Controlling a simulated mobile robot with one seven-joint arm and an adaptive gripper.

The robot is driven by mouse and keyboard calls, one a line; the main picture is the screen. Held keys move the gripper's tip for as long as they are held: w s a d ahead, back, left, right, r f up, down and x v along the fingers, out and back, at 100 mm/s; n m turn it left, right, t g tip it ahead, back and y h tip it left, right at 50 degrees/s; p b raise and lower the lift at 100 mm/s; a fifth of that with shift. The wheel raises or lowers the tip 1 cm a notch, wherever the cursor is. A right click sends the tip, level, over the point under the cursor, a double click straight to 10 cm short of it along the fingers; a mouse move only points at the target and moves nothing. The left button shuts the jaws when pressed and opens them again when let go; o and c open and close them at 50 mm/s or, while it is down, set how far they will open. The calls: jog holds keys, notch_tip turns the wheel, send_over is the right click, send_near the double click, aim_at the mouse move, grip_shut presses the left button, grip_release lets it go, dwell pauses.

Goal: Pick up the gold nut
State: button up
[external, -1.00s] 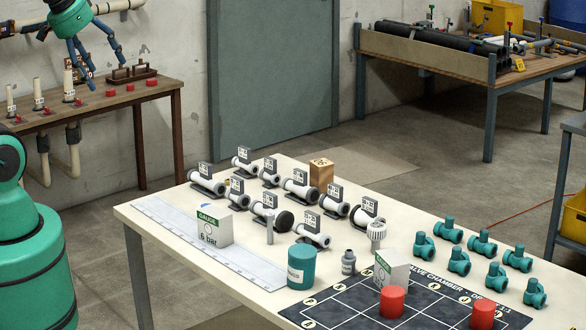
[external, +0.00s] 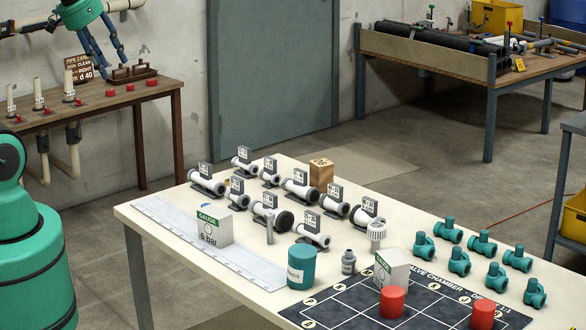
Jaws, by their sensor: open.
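A small gold-coloured patch (external: 228,183) shows among the white pipe fittings at the far left of the white table (external: 150,212). It is mostly hidden and too small to tell for sure as the gold nut. My gripper (external: 110,68), teal with blue fingers, is at the upper left of the picture, above the wooden side bench. Its fingers are spread and nothing shows between them. It is well apart from the white table.
White pipe fittings with grey tags (external: 299,184) stand in rows on the table. A gauge box (external: 214,228), a teal canister (external: 301,268), a wooden block (external: 321,172), teal valves (external: 459,262) and red cylinders (external: 392,302) stand around them. The wooden side bench (external: 150,93) holds upright pipes.

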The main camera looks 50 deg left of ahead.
jog(key=w+a+f+g+p, duration=0.15)
jog(key=w+a, duration=0.25)
jog(key=w, duration=1.1)
jog(key=w+a+f+g+p, duration=0.1)
jog(key=w+a+f, duration=0.2)
jog(key=w, duration=1.2)
jog(key=w+a+f+g, duration=0.1)
jog(key=w+a+f, duration=0.3)
jog(key=f, duration=0.6)
jog(key=w+a+f+n+g+p, duration=0.1)
jog(key=w+a+f, duration=0.3)
jog(key=w+f, duration=0.5)
jog(key=w+a+f+g, duration=0.1)
jog(key=w+a+f, duration=0.3)
jog(key=f, duration=0.7)
jog(key=w, duration=0.2)
jog(key=shift+w+a+f, duration=0.2)
jog(key=shift+w+a, duration=0.05)
jog(key=shift+w, duration=0.15)
jog(key=shift+f, duration=4.3)
jog(key=shift+f, duration=0.1)
